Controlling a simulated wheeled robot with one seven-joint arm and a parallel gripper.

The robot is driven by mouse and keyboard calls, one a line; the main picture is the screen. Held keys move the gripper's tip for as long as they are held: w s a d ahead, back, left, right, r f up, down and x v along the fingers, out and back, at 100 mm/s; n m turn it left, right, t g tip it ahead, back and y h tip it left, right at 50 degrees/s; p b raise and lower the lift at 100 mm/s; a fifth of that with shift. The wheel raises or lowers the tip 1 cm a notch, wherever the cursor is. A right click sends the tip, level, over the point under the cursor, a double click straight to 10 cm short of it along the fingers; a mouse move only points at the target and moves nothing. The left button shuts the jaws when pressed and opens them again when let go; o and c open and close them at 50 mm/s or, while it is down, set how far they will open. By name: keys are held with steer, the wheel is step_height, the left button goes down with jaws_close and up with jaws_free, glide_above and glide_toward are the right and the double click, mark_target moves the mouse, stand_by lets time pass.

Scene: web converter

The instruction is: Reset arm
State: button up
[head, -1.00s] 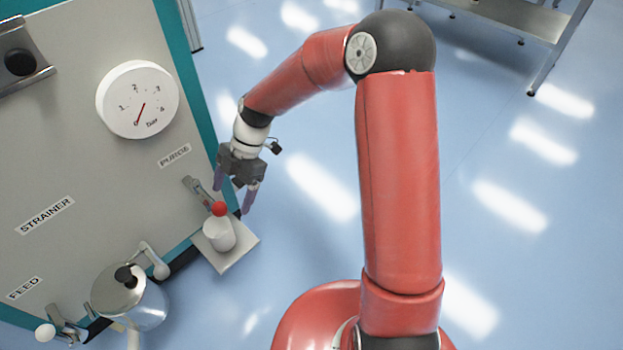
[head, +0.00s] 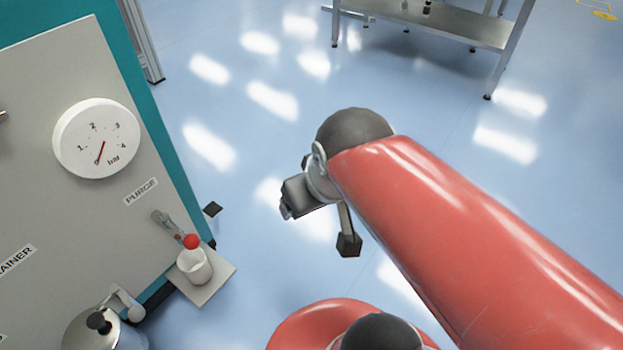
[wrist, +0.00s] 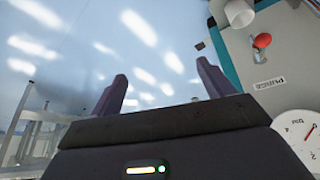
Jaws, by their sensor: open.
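My gripper (wrist: 160,82) is open in the wrist view, with its two purple-grey fingers wide apart and nothing between them. In the head view my red arm is folded back towards the right, and its dark end hangs over the floor, clear of the panel. The fingers are hardly visible there. The grey panel (head: 60,220) stands at the left, and my gripper is apart from it and from the purge valve (head: 167,228).
A white cup with a red ball-like knob (head: 191,241) above it sits on a small ledge (head: 222,278). The gauge (head: 97,138) reads near 0. A steel pot (head: 90,330) is at lower left. A metal table (head: 450,28) stands behind. Blue floor between is clear.

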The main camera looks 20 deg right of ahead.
steer(key=shift+s+d+r+m, duration=0.1)
steer(key=shift+s+d+m, duration=0.2)
steer(key=shift+s+m, duration=0.3)
